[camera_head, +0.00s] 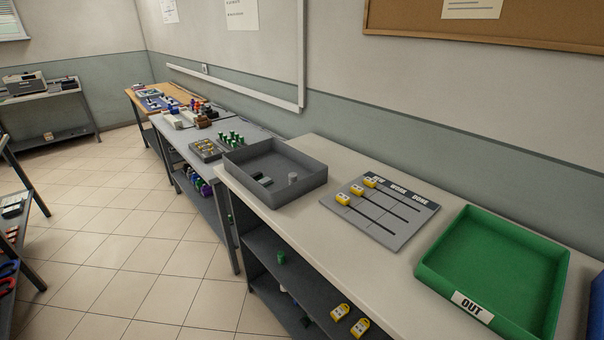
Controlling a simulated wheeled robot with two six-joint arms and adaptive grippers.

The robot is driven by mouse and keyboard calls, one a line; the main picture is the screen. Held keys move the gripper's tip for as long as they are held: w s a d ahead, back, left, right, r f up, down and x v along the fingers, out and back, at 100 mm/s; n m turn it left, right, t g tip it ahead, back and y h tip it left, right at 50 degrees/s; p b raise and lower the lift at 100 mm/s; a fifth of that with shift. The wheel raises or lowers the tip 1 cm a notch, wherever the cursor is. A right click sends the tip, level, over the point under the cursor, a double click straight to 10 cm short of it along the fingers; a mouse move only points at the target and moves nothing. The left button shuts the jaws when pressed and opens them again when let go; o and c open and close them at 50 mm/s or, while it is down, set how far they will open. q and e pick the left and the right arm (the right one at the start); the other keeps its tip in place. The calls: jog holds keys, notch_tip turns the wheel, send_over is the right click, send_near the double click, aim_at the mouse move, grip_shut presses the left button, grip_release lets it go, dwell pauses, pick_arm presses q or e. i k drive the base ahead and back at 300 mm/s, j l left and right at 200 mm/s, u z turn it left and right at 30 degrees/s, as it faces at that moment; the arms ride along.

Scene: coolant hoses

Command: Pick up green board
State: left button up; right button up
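I cannot make out a clear green board. The largest green thing is a shallow tray (492,262) with an "OUT" label, at the right end of the near bench; it looks empty. A small pale green-white flat item (148,92) lies on the far wooden-topped bench, too small to identify. Neither of my grippers is in view.
The near bench (400,262) also holds a grey board (385,222) with yellow tags and a grey tray (300,165) with a few small dark and grey items. More benches continue to the back left. Tiled floor (120,240) is open at left.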

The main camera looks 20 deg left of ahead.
aim_at(266, 181)
jog(key=i+j+z, duration=0.15)
jog(key=j+z, duration=0.2)
jog(key=j, duration=0.55)
jog(key=j+z, duration=0.35)
jog(key=j, duration=0.6)
jog(key=j+z, duration=0.3)
jog(key=j, duration=0.65)
